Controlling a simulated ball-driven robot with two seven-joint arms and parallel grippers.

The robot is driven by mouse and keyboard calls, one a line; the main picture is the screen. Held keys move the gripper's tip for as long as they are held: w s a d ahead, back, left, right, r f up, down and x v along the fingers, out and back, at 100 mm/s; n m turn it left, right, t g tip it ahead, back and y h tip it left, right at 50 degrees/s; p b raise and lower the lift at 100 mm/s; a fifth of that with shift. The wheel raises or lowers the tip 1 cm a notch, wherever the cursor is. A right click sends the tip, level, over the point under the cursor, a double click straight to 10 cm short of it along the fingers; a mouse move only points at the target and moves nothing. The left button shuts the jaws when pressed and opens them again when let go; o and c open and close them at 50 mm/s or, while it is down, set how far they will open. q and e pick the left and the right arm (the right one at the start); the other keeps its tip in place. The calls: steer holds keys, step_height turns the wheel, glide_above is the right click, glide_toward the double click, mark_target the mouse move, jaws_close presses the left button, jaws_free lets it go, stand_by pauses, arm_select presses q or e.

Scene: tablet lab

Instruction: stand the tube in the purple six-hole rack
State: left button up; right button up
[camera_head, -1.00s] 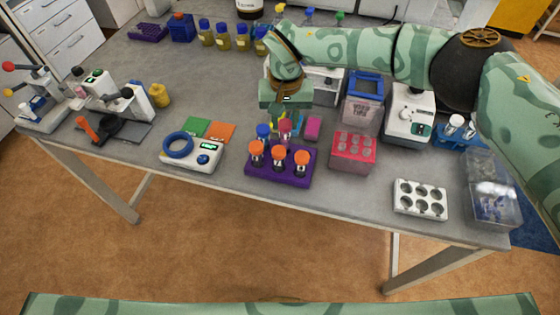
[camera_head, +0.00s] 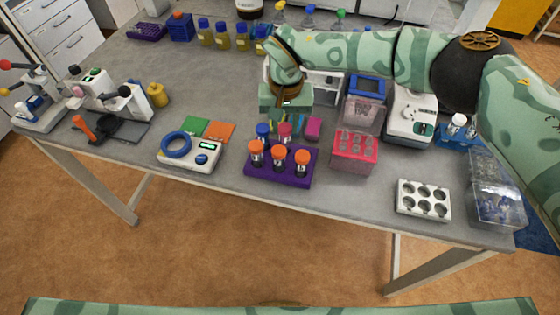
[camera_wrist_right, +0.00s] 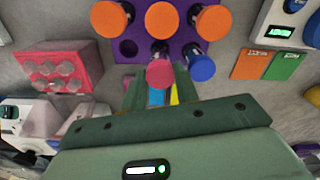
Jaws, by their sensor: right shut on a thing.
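The purple six-hole rack (camera_head: 275,180) stands near the table's front edge. Several orange-capped tubes (camera_head: 279,153) fill its front row, and a blue-capped tube (camera_head: 263,130) stands at its back left. My right gripper (camera_head: 284,118) points down behind the rack, shut on a pink-capped tube (camera_head: 285,130). In the right wrist view the pink cap (camera_wrist_right: 160,74) is between the fingertips (camera_wrist_right: 163,88), over the middle of the back row. That tube's lower end is hidden, so I cannot tell how deep it sits. One hole (camera_wrist_right: 127,48) beside it is empty. My left gripper is out of view.
A pink rack (camera_head: 354,150) stands right of the purple one, with a white six-hole rack (camera_head: 424,201) further right. A white scale with a blue ring (camera_head: 178,145) is to the left. Green and orange cards (camera_head: 219,132) lie behind it. The front table strip is mostly clear.

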steer(key=shift+f+b, duration=0.75)
stand_by(0.8)
steer(key=o, duration=0.9)
steer(key=shift+r, duration=0.1)
step_height(320, 180, up, 16)
steer(key=shift+r+p, duration=0.1)
steer(key=shift+p, duration=0.4)
